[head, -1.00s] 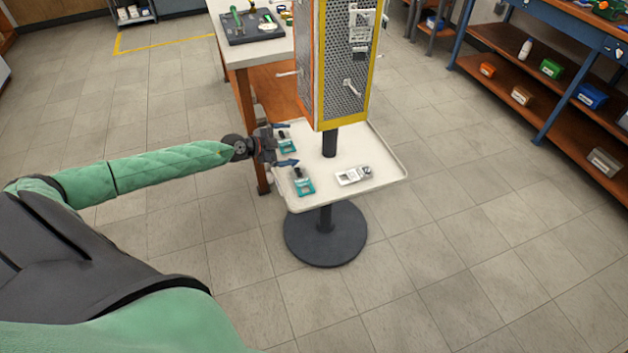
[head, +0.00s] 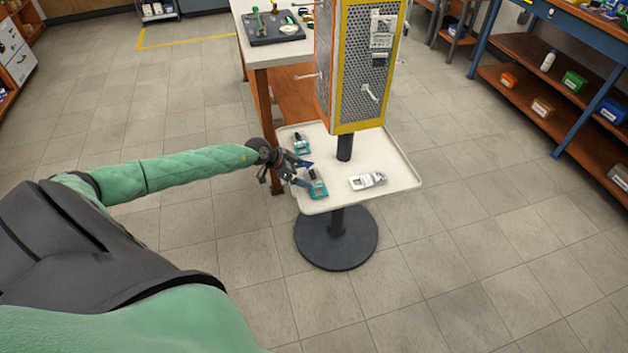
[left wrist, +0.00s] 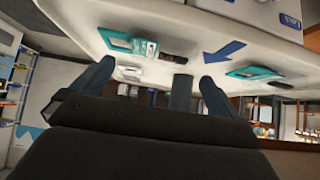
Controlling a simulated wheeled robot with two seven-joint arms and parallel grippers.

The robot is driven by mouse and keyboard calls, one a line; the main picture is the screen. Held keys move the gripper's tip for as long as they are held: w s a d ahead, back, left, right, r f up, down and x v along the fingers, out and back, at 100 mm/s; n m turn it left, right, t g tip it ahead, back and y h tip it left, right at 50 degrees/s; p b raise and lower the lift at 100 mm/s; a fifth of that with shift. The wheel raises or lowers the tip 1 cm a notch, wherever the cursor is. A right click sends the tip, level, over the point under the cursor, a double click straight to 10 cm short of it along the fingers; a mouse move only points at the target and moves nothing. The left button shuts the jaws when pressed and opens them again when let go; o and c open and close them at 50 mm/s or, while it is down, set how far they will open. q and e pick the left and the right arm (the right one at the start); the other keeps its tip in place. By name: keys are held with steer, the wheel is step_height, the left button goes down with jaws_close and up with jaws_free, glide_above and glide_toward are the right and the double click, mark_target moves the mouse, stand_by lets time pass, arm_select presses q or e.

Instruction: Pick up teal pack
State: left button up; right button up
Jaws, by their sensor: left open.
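Two teal packs, each with a dark part at its top, lie on the white tray (head: 400,187) of a stand. The nearer teal pack (head: 318,190) is at the tray's left front, and the farther teal pack (head: 302,146) is behind it. Teal packs also show in the left wrist view, one at the left (left wrist: 118,40) and one at the right (left wrist: 254,72). My left gripper (head: 307,174) is open over the tray's left edge, its lower finger close to the nearer pack. I cannot tell whether they touch. My right gripper is out of view.
A white pack (head: 367,181) lies right of the teal ones. A perforated panel tower (head: 358,95) with pegs rises above the tray on a dark post. A workbench (head: 270,55) stands behind left. Shelves (head: 535,100) are at right. Floor at front is clear.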

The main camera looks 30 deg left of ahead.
mark_target(313, 177)
arm_select(q)
steer(key=shift+p+x, duration=0.3)
steer(key=shift+x, duration=2.2)
steer(key=shift+c, duration=0.4)
steer(key=c, duration=0.7)
